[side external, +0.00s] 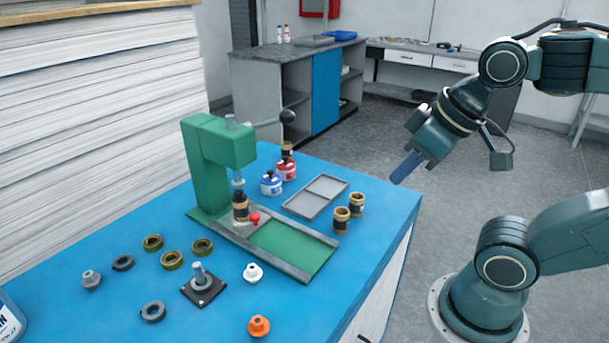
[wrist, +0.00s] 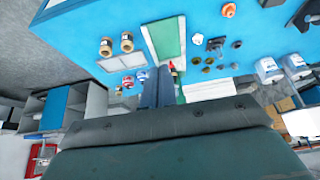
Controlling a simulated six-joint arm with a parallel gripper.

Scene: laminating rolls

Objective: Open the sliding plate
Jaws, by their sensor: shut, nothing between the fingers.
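The green press (side external: 215,160) stands on the blue table. Its flat base has a green track between grey rails (side external: 290,250). The sliding plate (side external: 240,222), with a red knob (side external: 255,218), sits at the press end of the track, under the ram. A brown and black roll (side external: 240,206) stands upright on it. In the wrist view the green track (wrist: 165,42) and the red knob (wrist: 172,65) show just beyond my fingers. My gripper (side external: 406,167) is shut and empty, in the air right of the table and apart from the press. It also shows in the wrist view (wrist: 158,88).
Two brown rolls (side external: 349,213) and a grey tray (side external: 316,196) stand right of the press. Blue and red labelled jars (side external: 271,183) stand behind the track. Several rings, a black-based post (side external: 203,286), a white part (side external: 253,272) and an orange part (side external: 258,326) lie in front.

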